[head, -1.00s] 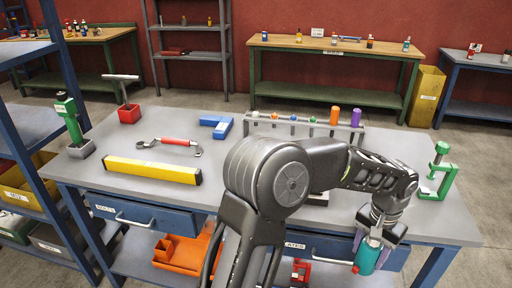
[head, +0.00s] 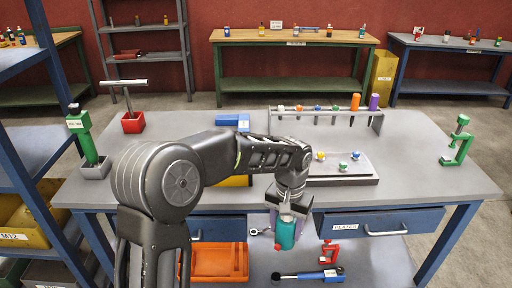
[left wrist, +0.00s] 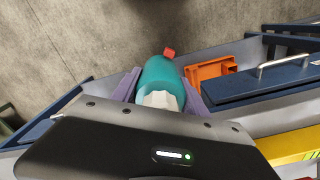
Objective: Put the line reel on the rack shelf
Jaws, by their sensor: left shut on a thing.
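My left gripper (head: 287,228) is shut on a teal, bottle-shaped thing (head: 285,235) with a pale end and a small red tip, which I take to be the line reel. It is held in front of the workbench's drawer fronts. In the left wrist view the teal reel (left wrist: 161,78) sits between the purple finger pads, its red tip pointing away, with floor beyond. A blue rack (head: 22,165) with grey shelves stands at the left edge, apart from the gripper. A grey rack (head: 148,56) stands by the back wall. Which rack is meant is unclear. My right gripper is not in view.
The grey workbench (head: 410,185) carries a green tool (head: 82,135) on a block, a red block (head: 133,122) with a T-handle, a rail of coloured tools (head: 325,112), and a green clamp (head: 457,140). An orange tray (head: 215,262) lies on its lower shelf. Yellow bins (head: 28,228) fill the blue rack's lower level.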

